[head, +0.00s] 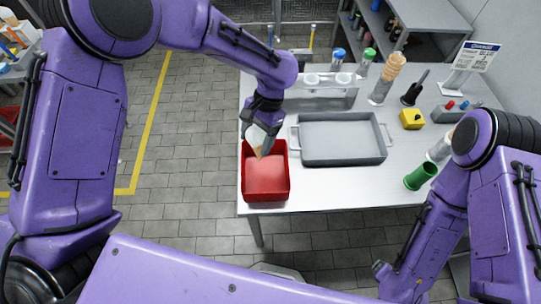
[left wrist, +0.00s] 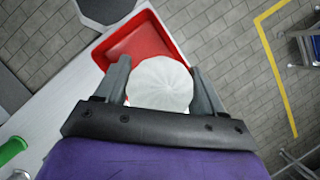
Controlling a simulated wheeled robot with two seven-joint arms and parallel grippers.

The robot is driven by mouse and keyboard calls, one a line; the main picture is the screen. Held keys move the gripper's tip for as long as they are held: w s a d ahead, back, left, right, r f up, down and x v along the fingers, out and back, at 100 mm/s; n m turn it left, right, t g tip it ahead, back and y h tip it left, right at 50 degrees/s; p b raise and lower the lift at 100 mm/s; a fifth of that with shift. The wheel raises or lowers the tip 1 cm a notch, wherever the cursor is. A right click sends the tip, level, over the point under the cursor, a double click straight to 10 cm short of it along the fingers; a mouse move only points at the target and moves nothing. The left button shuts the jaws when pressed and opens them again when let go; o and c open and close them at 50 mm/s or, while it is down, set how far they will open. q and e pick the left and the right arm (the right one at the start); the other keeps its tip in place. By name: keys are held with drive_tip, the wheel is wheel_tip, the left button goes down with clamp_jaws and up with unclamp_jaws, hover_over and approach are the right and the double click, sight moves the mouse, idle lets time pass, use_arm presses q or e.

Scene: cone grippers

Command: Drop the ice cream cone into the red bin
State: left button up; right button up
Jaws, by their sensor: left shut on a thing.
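The ice cream cone (head: 256,140) has a white rounded top and a tan tip that points down. My left gripper (head: 261,129) is shut on it and holds it over the far part of the red bin (head: 266,194). In the left wrist view the white top (left wrist: 160,84) sits between the two grey fingers (left wrist: 160,90), with the red bin (left wrist: 128,42) behind it. The bin stands on the table's left front corner and its visible floor is empty.
A grey tray (head: 343,159) stands right of the bin on the white table (head: 335,190). A rack (head: 320,98) with cups is behind it. A green-ended cylinder (head: 420,176), a yellow box (head: 411,119) and a stack of cones (head: 388,79) are farther right. Tiled floor lies left of the table.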

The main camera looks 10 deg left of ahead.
sight(257, 155)
use_arm(q)
drive_tip(key=shift+w+f, duration=0.15)
drive_tip(key=shift+f, duration=0.4)
drive_tip(key=shift+s+f+b, duration=0.95)
drive_tip(key=shift+f+b, duration=0.05)
drive_tip(key=shift+f, duration=0.15)
drive_tip(key=f+b, duration=0.1)
drive_tip(key=w+f+b, duration=0.1)
drive_tip(key=f, duration=0.1)
drive_tip(key=shift+b, duration=0.35)
drive_tip(key=shift+w+f, duration=0.15)
drive_tip(key=shift+f, duration=0.1)
drive_tip(key=shift+s+r, duration=0.25)
drive_tip(key=o, duration=0.8)
drive_tip(key=shift+w, duration=0.1)
use_arm(e)
drive_tip(key=f, duration=0.4)
drive_tip(key=shift+s+f, duration=0.2)
drive_tip(key=shift+f, duration=0.2)
